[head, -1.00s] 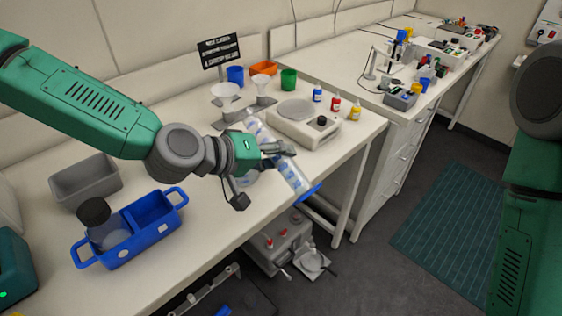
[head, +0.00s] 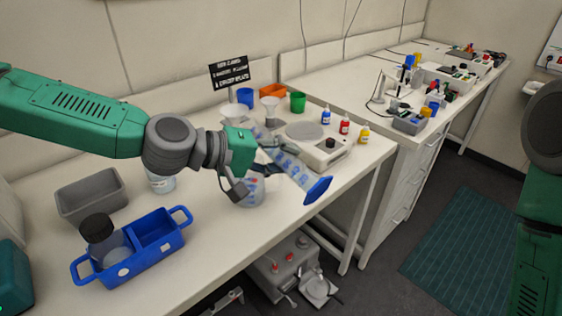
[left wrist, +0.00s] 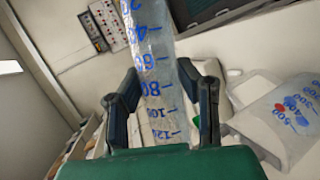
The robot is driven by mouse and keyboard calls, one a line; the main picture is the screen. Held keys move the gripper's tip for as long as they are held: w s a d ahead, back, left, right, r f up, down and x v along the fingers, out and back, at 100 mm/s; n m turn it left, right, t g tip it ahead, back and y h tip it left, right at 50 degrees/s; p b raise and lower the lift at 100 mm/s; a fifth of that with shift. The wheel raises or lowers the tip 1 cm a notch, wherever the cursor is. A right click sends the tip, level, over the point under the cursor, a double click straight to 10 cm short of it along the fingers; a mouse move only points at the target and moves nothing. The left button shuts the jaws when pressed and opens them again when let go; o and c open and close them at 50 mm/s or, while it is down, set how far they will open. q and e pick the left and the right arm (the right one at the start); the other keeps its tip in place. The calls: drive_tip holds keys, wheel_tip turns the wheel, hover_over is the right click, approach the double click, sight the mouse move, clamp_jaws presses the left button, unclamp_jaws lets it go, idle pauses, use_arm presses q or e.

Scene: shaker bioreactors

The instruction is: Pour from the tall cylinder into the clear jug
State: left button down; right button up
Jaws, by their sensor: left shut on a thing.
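The tall cylinder (head: 291,170) is clear with blue markings and a blue base (head: 318,190). It is tilted, base at lower right, other end up-left toward the funnels. My left gripper (head: 277,157) is shut around it; the left wrist view shows the cylinder (left wrist: 155,70) between the two fingers (left wrist: 158,100). The clear jug (head: 250,190) stands on the bench below my left gripper, partly hidden by it. The jug (left wrist: 283,112), with blue numbers and a red spot, is right of the cylinder in the left wrist view. My right gripper is out of view; I cannot see any flow.
A balance (head: 325,155) and small coloured bottles (head: 344,126) stand behind the cylinder. A blue carrier (head: 157,240) with a dark-capped bottle (head: 97,232) and a grey bin (head: 90,195) are at left. The bench's front edge is close.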

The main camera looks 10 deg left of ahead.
use_arm(q)
drive_tip(key=shift+w+d+r, duration=0.1)
drive_tip(key=shift+d+r, duration=0.1)
drive_tip(key=shift+d, duration=0.5)
drive_tip(key=shift+d+r, duration=0.15)
drive_tip(key=shift+d, duration=0.1)
drive_tip(key=shift+a+r+n+h+b, duration=0.1)
drive_tip(key=shift+a+n+h+b, duration=0.3)
drive_tip(key=shift+a, duration=0.65)
drive_tip(key=shift+d+r+b, duration=0.15)
drive_tip(key=shift+d+b, duration=0.05)
drive_tip(key=shift+b, duration=0.1)
drive_tip(key=shift+d+r+g+b, duration=0.3)
drive_tip(key=shift+d+b, duration=0.05)
drive_tip(key=shift+d, duration=0.3)
drive_tip(key=shift+a+n, duration=0.3)
drive_tip(key=shift+a, duration=0.5)
drive_tip(key=shift+d, duration=0.65)
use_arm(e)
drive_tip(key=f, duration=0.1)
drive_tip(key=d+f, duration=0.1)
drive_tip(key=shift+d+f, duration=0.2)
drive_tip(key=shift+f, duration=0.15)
use_arm(q)
drive_tip(key=shift+a, duration=0.1)
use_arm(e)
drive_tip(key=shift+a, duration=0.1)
